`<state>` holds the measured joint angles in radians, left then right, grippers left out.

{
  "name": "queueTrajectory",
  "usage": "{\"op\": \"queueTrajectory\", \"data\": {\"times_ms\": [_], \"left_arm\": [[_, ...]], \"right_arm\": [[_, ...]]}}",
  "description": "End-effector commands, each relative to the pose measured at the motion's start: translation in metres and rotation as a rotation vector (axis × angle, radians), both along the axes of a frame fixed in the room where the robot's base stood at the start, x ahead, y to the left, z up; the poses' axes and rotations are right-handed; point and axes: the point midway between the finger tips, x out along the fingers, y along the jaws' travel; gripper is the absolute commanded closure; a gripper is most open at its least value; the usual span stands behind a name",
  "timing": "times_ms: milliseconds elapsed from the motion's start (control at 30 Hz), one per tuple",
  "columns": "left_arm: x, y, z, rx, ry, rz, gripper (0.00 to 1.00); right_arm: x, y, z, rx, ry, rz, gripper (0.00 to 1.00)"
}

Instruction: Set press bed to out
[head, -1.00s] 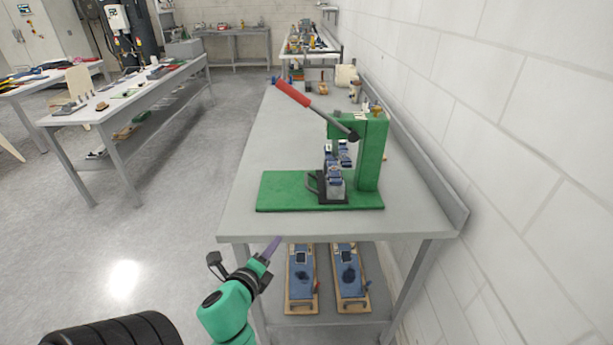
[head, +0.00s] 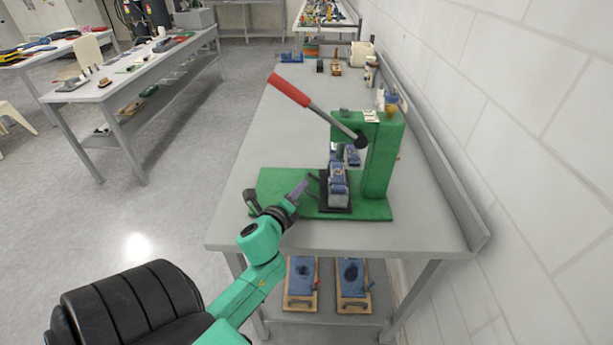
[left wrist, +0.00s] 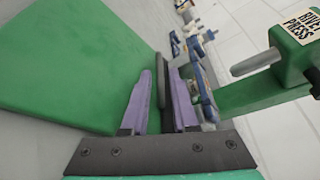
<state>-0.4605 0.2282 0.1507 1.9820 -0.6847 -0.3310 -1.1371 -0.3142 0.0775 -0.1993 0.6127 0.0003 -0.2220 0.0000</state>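The green rivet press (head: 378,160) stands on the grey bench, its red-gripped lever (head: 290,90) raised up to the left. At its base is the press bed (head: 323,209), a black plate bearing a blue and silver fixture (head: 338,185). A dark bed handle (head: 314,186) sticks out to the left. My left gripper (head: 302,187) reaches in from the left at this handle. In the left wrist view its purple fingers (left wrist: 162,105) stand apart, with the dark handle bar (left wrist: 160,75) between them. Contact is unclear. My right gripper is out of view.
The green base plate (head: 275,183) lies under my left fingers. A wall (head: 520,120) closes off the right side. Two blue-topped boards (head: 352,285) lie on the lower shelf.

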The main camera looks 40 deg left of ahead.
Motion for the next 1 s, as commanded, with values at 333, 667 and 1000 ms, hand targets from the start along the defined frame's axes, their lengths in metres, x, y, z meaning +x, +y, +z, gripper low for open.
{"op": "queueTrajectory", "data": {"times_ms": [333, 667, 1000], "left_arm": [[0.057, 0.019, -0.012, -0.002, -0.001, 0.0, 0.73], [0.058, 0.019, -0.013, -0.002, -0.001, 0.0, 1.0], [0.058, 0.019, -0.013, -0.001, 0.0, -0.001, 1.0]], "right_arm": [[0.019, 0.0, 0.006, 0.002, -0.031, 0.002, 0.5], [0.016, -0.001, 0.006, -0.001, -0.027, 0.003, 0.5], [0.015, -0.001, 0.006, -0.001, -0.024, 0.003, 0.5]]}}
